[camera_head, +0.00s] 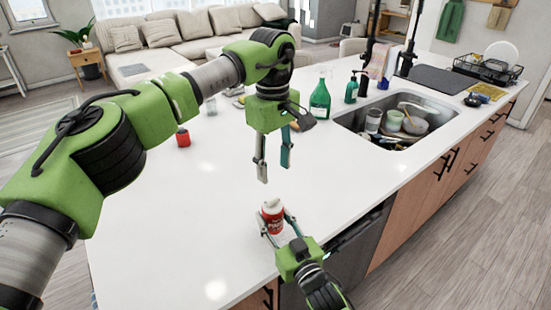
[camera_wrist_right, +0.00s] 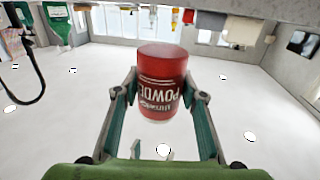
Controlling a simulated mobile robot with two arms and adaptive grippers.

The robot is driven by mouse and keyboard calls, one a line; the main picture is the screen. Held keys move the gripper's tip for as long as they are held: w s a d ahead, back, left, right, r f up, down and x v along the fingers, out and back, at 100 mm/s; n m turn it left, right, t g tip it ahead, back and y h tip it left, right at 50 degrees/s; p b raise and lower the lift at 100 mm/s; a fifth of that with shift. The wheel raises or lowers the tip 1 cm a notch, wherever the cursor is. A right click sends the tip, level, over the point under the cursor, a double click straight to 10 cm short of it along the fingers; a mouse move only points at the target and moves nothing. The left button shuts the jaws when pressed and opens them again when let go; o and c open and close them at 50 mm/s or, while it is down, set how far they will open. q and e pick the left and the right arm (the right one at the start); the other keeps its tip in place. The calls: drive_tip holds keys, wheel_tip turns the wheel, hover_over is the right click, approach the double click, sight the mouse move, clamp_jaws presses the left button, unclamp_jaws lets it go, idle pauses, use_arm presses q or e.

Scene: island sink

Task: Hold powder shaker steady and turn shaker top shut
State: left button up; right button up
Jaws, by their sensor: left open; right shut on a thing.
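The powder shaker (camera_head: 273,216) is red with white lettering and a pale top (camera_head: 271,203). It stands upright near the front edge of the white counter. My right gripper (camera_head: 277,224) is shut on the shaker, with a finger on each side of its body. In the right wrist view the shaker (camera_wrist_right: 163,80) appears upside down between the fingers (camera_wrist_right: 163,92). My left gripper (camera_head: 274,163) is open and empty, pointing down above the shaker and apart from it. The details of the shaker top are too small to make out.
A sink (camera_head: 395,122) with dishes lies at the right. A small red jar (camera_head: 183,137) stands at the left. The counter (camera_head: 170,210) left of the shaker is clear.

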use_arm(q)
drive_tip(key=shift+s+d+r, duration=0.2)
drive_tip(key=shift+s+r, duration=0.05)
drive_tip(key=shift+r, duration=0.05)
drive_tip(key=c, duration=0.5)
drive_tip(key=shift+o, duration=0.2)
drive_tip(key=n+t+h, duration=0.3)
drive_tip(key=n, duration=1.4)
approach(273, 199)
drive_tip(key=x, duration=0.7)
drive_tip(key=shift+w+d+f, duration=0.1)
drive_tip(key=shift+d+f, duration=0.05)
drive_tip(key=shift+f, duration=0.15)
